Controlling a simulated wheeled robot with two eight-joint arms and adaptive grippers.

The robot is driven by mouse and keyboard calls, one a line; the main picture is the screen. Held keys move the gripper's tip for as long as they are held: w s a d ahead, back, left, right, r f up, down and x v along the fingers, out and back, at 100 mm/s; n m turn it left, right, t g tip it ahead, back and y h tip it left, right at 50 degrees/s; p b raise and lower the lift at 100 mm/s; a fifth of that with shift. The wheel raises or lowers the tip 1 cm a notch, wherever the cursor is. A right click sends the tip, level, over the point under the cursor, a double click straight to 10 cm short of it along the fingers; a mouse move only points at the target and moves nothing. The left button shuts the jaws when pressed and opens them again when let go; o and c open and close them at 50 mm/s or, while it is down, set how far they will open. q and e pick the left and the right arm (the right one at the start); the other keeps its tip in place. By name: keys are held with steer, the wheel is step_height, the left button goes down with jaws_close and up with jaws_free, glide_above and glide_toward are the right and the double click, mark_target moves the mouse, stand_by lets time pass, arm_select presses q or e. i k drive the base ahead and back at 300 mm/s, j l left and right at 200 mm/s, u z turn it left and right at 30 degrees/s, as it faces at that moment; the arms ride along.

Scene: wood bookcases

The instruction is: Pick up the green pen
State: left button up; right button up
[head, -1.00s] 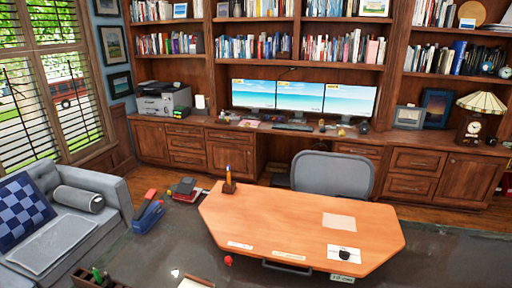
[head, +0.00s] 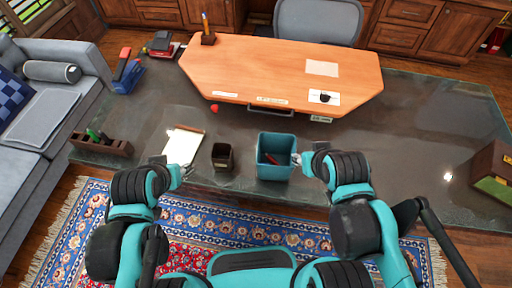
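A slim green item that looks like the green pen (head: 92,134) stands tilted in a dark wooden organizer (head: 118,147) at the left end of the dark glass desk. Another dark green item is close beside it. My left gripper (head: 184,172) is over the near desk edge, right of the organizer and apart from it, by a notepad. My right gripper (head: 297,159) is at the right rim of a teal bin. Both grippers are too small to show whether their fingers are open. I see nothing held.
The teal bin (head: 276,172) holds a red item. A small dark cup (head: 222,157) and the notepad (head: 184,146) stand between my grippers. A raised wooden board (head: 280,62) fills the back. A wooden box (head: 493,172) is at the right; the desk's right middle is clear.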

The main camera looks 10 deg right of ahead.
mark_target(91, 132)
steer(key=i+j+u, duration=0.15)
steer(key=j+u, duration=0.15)
steer(key=j, duration=0.15)
steer(key=i+j+u, duration=0.15)
steer(key=j+u, duration=0.2)
steer(key=i+j+u, duration=0.3)
steer(key=j, duration=0.15)
steer(key=l+z, duration=0.15)
steer(key=z, duration=0.85)
steer(key=k+l, duration=0.05)
